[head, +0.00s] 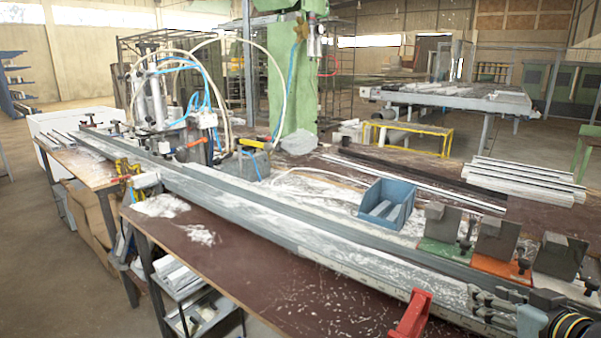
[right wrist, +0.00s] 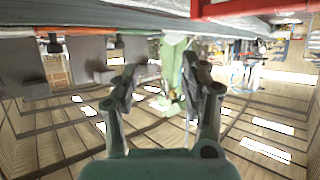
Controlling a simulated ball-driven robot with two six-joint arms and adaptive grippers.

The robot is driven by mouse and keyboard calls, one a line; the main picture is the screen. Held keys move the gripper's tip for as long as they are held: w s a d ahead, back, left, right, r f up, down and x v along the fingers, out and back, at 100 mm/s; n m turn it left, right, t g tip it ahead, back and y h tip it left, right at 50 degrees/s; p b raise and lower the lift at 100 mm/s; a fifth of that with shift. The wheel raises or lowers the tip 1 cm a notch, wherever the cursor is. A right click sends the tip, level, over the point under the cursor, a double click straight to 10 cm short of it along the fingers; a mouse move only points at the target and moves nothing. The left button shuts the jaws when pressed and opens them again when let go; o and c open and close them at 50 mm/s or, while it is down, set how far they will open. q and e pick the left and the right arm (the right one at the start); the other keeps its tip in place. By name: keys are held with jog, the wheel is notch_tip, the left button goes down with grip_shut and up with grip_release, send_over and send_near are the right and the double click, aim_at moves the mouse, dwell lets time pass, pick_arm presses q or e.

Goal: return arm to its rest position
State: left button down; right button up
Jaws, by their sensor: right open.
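My right gripper (head: 480,303) is at the lower right of the head view, near the bench's front edge and to the right of a red bracket-like part (head: 412,315). In the right wrist view my right gripper (right wrist: 168,72) has its two fingers apart, with nothing between them. That view looks upside down, with the bench underside or edge along the top and the red part (right wrist: 245,8) at top right. My left gripper is not in view.
Clamp blocks on green (head: 440,252), orange (head: 497,267) and grey bases stand behind my right gripper. A long metal profile rail (head: 250,215) runs along the bench (head: 270,255). A blue bin (head: 387,204) and stacked white profiles (head: 525,180) lie farther back.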

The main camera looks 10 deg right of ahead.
jog(key=s+a+r+n+g, duration=0.1)
jog(key=s+a+g, duration=0.5)
jog(key=s, duration=0.4)
jog(key=s+a+r+g, duration=0.1)
jog(key=s+a+g, duration=0.3)
jog(key=s+a, duration=0.5)
jog(key=s+d+f+b, duration=0.1)
jog(key=s+f+b, duration=0.15)
jog(key=f, duration=1.05)
jog(key=s+d+f+g+b, duration=0.15)
jog(key=f+b, duration=0.25)
jog(key=f, duration=0.9)
jog(key=s+d+f+b, duration=0.15)
jog(key=f+b, duration=0.25)
jog(key=f, duration=0.9)
jog(key=s+f+b, duration=0.6)
jog(key=s+f, duration=1.1)
jog(key=f, duration=0.3)
jog(key=shift+d+f+g, duration=0.25)
jog(key=shift+d+g, duration=0.2)
